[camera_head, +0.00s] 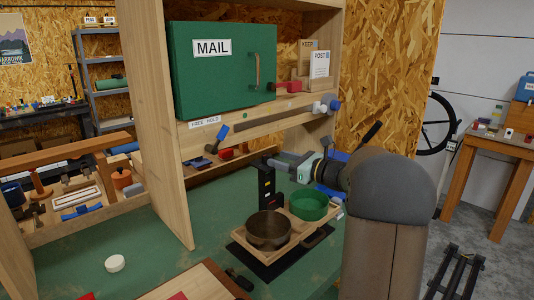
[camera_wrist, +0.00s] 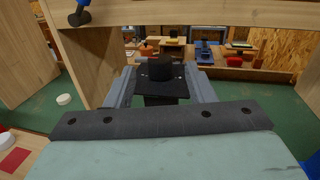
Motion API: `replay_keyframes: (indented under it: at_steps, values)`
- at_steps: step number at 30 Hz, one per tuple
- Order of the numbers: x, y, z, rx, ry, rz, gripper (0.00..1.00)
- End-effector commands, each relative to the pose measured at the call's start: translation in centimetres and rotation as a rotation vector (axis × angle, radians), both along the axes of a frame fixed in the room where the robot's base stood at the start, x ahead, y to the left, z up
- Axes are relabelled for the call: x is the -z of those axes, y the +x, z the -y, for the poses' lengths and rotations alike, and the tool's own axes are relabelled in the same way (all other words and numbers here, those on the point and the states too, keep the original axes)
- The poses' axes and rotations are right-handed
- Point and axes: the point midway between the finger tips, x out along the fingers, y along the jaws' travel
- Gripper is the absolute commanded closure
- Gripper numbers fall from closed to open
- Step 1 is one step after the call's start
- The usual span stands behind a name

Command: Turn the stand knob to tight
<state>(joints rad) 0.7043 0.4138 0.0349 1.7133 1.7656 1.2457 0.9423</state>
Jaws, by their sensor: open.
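A black upright stand (camera_head: 266,188) rises beside a wooden tray on the green bench. In the wrist view, a dark round knob (camera_wrist: 160,69) sits on a black plate, between my fingers. My gripper (camera_head: 281,166) reaches in from the right at the stand's top, its jaws apart. In the wrist view my gripper (camera_wrist: 160,74) shows one grey finger on each side of the knob. I cannot tell whether either finger touches it. Any tight marking on the knob is not readable.
The wooden tray (camera_head: 292,246) holds a dark metal bowl (camera_head: 268,230) and a green bowl (camera_head: 308,204). A shelf with a green MAIL box (camera_head: 222,68) overhangs behind. A white round lid (camera_head: 115,263) lies at the left on open green bench.

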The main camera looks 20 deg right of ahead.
Motion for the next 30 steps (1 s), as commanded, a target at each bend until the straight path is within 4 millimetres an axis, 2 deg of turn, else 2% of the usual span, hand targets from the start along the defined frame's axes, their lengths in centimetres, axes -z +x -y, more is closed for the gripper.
replay_keyframes:
  at_steps: [3, 9, 21, 24, 26, 30]
  values:
    - [-0.1, 2.0, -1.2, -0.003, 0.0, 0.0, 0.51]
    - [-0.1, 4.1, -2.4, -0.001, 0.0, 0.001, 0.51]
    - [0.0, 4.8, -2.7, 0.0, -0.002, 0.001, 0.51]
    - [0.0, 4.8, -2.7, 0.0, -0.001, 0.0, 0.79]
    - [0.0, 4.7, -2.7, 0.0, -0.001, 0.0, 0.94]
    - [0.0, 4.7, -2.7, 0.002, -0.002, 0.001, 0.94]
